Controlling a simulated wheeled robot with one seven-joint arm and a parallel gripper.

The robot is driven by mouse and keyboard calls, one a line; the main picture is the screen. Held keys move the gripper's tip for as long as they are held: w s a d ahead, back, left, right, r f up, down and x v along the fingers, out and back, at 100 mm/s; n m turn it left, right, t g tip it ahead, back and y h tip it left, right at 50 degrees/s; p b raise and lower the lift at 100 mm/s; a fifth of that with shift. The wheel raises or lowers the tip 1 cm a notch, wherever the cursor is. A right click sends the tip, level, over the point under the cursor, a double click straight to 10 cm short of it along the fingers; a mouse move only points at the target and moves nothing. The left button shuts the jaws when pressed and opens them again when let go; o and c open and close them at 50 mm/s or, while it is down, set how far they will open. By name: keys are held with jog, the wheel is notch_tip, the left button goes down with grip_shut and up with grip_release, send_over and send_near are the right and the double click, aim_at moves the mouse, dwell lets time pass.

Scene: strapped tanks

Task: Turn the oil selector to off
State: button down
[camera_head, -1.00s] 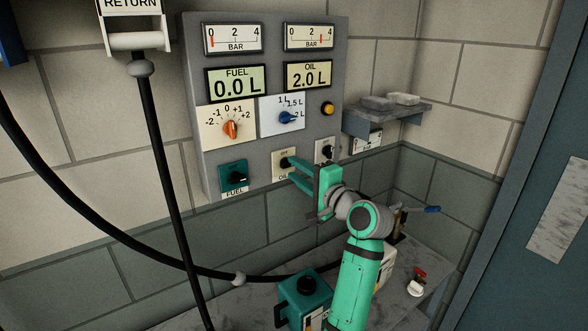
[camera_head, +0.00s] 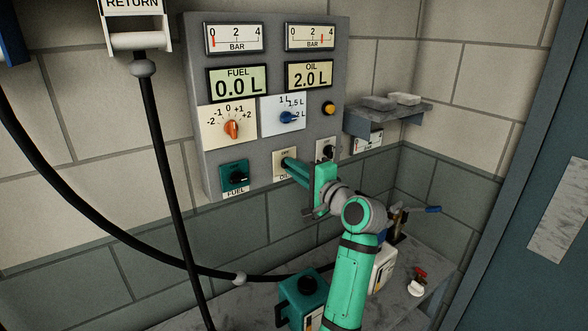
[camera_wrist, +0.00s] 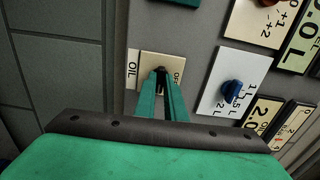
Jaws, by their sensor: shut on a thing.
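The oil selector (camera_wrist: 161,69) is a small dark knob on a cream plate (camera_wrist: 147,65) marked OIL, low on the grey panel (camera_head: 265,145). My gripper (camera_head: 288,164) reaches the plate from the lower right. In the wrist view its two green fingers (camera_wrist: 161,78) come together at the knob and are shut on it. The fingers hide most of the knob, so I cannot tell which way it points.
Beside the selector are the green FUEL selector (camera_head: 234,176) and another dark knob (camera_head: 326,150). Above are the blue dial (camera_head: 289,118), orange dial (camera_head: 232,129) and OIL display (camera_head: 309,75) reading 2.0 L. A black hose (camera_head: 155,160) hangs at left.

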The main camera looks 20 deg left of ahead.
jog(key=shift+w+d+r+n, duration=0.1)
jog(key=shift+n, duration=4.3)
jog(key=shift+d+r+n, duration=0.1)
jog(key=shift+n, duration=4.3)
jog(key=c, duration=1.8)
grip_release()
jog(key=shift+a+f, duration=0.1)
